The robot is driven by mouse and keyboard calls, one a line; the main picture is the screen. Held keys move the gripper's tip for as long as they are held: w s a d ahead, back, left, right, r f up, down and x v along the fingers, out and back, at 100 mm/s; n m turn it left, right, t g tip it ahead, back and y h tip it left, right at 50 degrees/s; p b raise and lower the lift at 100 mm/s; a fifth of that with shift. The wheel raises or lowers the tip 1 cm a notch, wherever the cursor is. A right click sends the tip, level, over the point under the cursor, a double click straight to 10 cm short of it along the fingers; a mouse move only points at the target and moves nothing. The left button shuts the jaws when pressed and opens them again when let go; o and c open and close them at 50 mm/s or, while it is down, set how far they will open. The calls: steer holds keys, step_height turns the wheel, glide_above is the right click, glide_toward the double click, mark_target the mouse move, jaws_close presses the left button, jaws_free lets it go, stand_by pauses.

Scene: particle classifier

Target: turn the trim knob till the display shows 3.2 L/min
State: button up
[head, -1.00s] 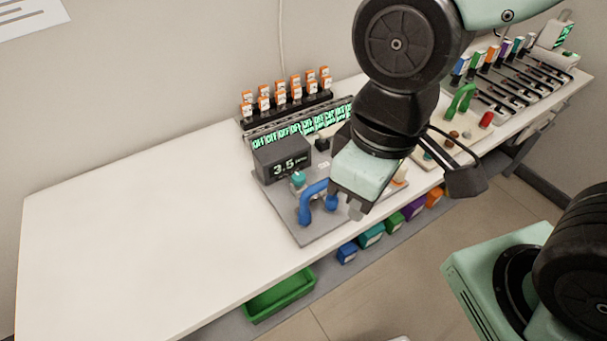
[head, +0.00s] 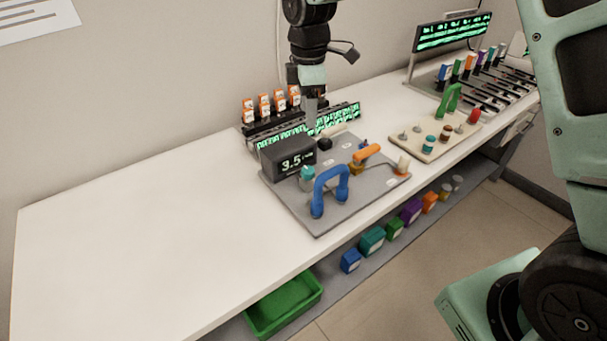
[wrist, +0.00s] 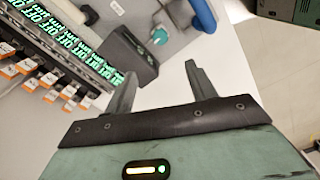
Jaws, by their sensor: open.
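The dark display box (head: 288,157) on the grey panel reads 3.5, with a small unit I cannot read. A teal knob (head: 307,172), likely the trim knob, stands upright at the display's front right corner; it also shows in the wrist view (wrist: 158,36), beyond my fingers. My gripper (head: 312,124) is above the back of the panel, behind and right of the display. In the wrist view my gripper (wrist: 160,76) is open with nothing between its fingers, apart from the knob. The back of the display box (wrist: 130,58) is by the left finger.
A blue arched handle (head: 330,190) stands right in front of the knob. An orange handle (head: 366,152) is on the panel's right. Orange-topped bottles (head: 264,103) and a strip of green readouts (head: 340,116) stand behind. The table's left side (head: 140,220) is clear.

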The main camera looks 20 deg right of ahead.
mark_target(307, 169)
step_height(307, 169, down, 17)
steer(key=shift+r+p, duration=0.1)
steer(key=shift+p, duration=1.1)
steer(key=c, duration=1)
